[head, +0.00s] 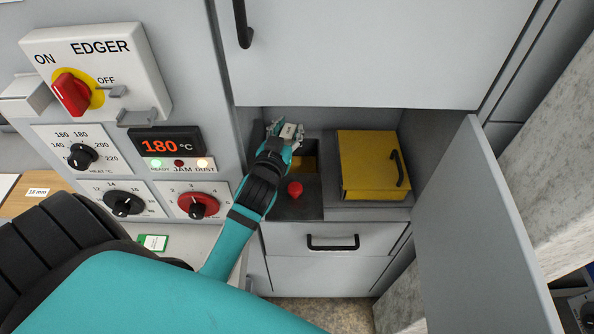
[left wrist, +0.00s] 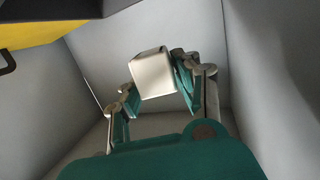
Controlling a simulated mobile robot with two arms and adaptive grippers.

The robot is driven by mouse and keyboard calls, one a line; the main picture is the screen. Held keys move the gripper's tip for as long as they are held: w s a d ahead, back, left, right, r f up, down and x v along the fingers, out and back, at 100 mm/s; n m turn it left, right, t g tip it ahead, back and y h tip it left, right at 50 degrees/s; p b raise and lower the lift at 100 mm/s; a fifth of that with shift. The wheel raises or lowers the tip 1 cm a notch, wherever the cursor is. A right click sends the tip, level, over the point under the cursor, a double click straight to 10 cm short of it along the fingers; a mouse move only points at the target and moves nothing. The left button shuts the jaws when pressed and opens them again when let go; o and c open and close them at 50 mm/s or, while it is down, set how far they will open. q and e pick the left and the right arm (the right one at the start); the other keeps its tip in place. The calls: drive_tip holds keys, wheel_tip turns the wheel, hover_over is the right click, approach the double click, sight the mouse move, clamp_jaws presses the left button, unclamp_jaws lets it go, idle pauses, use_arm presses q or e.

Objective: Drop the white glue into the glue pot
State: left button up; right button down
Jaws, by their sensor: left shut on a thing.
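My left gripper (head: 287,133) is shut on the white glue (head: 289,130), a small white block. In the left wrist view the white glue (left wrist: 153,74) sits between the two fingers of the left gripper (left wrist: 155,85). In the head view the gripper is inside the open compartment, over the back left part of the dark glue pot (head: 310,207). An opening with a yellowish inside (head: 306,161) shows just right of the gripper. The wrist hides part of the pot. My right gripper is not in view.
A yellow box-like lid with a black handle (head: 366,165) stands to the right. A red knob (head: 295,188) is at the pot's front. The open grey door (head: 470,230) bounds the right side. The EDGER control panel (head: 95,75) is at the left.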

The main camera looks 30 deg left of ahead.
use_arm(q)
drive_tip(key=o, duration=1.2)
drive_tip(key=v, duration=1.2)
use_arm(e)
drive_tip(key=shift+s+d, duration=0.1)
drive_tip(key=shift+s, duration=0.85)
use_arm(q)
drive_tip(key=shift+s+d+f, duration=0.1)
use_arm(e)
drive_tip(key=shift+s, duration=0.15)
